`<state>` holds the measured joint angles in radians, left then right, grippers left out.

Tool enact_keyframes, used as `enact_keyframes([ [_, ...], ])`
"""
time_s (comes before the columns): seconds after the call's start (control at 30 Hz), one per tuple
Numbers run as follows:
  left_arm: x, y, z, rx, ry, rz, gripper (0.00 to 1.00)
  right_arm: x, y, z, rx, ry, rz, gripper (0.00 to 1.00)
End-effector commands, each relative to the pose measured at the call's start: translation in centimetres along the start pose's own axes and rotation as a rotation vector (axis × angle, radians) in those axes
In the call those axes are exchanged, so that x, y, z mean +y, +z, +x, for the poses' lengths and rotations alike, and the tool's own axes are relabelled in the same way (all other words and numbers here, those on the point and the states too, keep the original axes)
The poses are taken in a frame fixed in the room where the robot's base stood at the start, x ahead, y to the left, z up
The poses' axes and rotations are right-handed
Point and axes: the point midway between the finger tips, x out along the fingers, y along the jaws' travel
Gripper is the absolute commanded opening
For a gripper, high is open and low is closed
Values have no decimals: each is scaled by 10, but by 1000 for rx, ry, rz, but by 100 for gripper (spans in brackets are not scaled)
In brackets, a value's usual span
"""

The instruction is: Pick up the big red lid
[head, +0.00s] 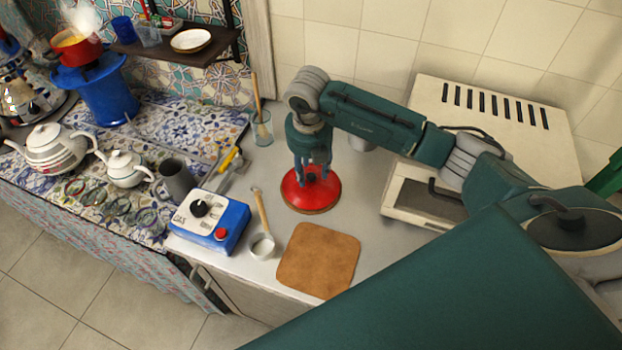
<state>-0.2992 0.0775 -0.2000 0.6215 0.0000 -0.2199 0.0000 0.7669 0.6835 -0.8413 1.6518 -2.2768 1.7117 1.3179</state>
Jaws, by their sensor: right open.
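The big red lid (312,195) lies on the grey counter, left of the beige oven-like box. It is round and red, with a brownish rim and a raised centre. My right gripper (313,171) points straight down over the middle of the lid, with its fingers apart on either side of the lid's centre. The fingers partly hide the lid's knob, and I cannot tell whether they touch it. My left gripper is not in view.
A brown square board (318,261) lies in front of the lid. A blue control box (208,222), a small ladle (262,245) and a glass with a brush (261,128) stand to the left. The beige box (480,130) stands to the right.

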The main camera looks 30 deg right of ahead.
Motion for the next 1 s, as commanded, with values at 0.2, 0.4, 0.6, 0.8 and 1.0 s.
enact_keyframes([
  [0.2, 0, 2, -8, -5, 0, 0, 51, 0, 0, 18, 0, 1, 0, 43],
  [0.4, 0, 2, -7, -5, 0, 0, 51, 0, 0, 19, 0, 1, 0, 43],
  [0.6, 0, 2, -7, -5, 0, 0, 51, 0, 0, 19, -1, 1, 0, 3],
  [0.8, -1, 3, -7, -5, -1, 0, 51, 0, 0, 18, -1, 1, 0, 0],
  [1.0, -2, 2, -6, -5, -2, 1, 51, 0, 1, 17, -1, 2, 0, 0],
])
